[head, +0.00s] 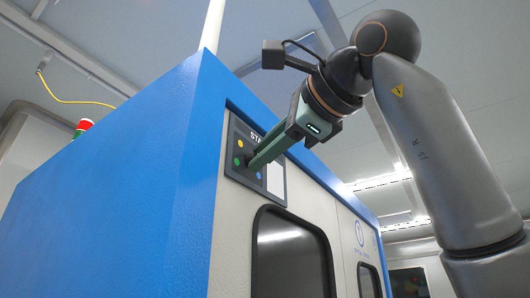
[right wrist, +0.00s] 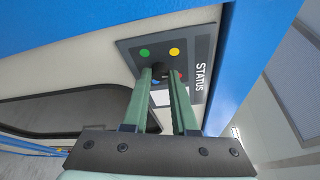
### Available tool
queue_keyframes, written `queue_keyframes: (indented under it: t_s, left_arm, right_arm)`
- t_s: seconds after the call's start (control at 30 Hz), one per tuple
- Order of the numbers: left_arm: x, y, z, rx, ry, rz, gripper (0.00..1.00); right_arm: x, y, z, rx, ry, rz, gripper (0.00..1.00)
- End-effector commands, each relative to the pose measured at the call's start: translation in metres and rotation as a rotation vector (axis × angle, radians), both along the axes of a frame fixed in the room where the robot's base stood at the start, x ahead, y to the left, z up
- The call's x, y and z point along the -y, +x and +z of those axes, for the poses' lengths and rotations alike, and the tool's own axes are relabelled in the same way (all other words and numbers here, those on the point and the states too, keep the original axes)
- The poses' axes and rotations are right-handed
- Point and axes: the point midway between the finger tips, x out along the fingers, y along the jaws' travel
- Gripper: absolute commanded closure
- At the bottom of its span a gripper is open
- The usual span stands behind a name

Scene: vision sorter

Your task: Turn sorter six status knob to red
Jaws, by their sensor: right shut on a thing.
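The status panel (head: 232,168) is a dark plate on the sorter's pale front, beside its blue frame. In the right wrist view the panel (right wrist: 197,48) shows the word STATUS, a green dot (right wrist: 144,53), a yellow dot (right wrist: 174,51) and a partly covered blue dot (right wrist: 155,82). A sliver of red shows by the right finger. My right gripper (head: 255,163) reaches the panel from the right. Its fingertips (right wrist: 160,75) are shut on the dark status knob (right wrist: 160,68), which they mostly hide. I cannot tell which dot the knob points to. My left gripper is not in view.
The blue sorter cabinet (head: 130,175) fills the left and middle. A dark window (head: 285,250) sits below the panel, and another front section with a round logo (head: 359,233) continues right. A red and green beacon (head: 83,127) shows behind. Free room lies right of the front.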

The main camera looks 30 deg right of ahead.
Motion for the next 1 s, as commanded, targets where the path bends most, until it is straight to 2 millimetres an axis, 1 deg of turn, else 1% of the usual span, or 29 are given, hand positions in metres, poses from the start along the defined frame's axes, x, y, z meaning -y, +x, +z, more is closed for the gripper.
queue_keyframes:
  t_s: [0.2,0.4,0.7,1.0]
  left_arm:
    - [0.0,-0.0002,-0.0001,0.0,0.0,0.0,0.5]
    - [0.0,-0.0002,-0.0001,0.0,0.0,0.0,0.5]
    - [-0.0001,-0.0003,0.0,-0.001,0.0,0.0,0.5]
    - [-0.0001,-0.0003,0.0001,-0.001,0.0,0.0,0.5]
  right_arm:
    - [0.0,-0.0002,0.0028,-0.077,0.191,0.001,1.0]
    - [0.0001,0.0,0.004,-0.125,0.306,0.001,1.0]
    - [0.001,0.0013,0.006,-0.175,0.425,-0.001,1.0]
    - [0.0018,0.0008,0.0067,-0.199,0.492,0.0,1.0]
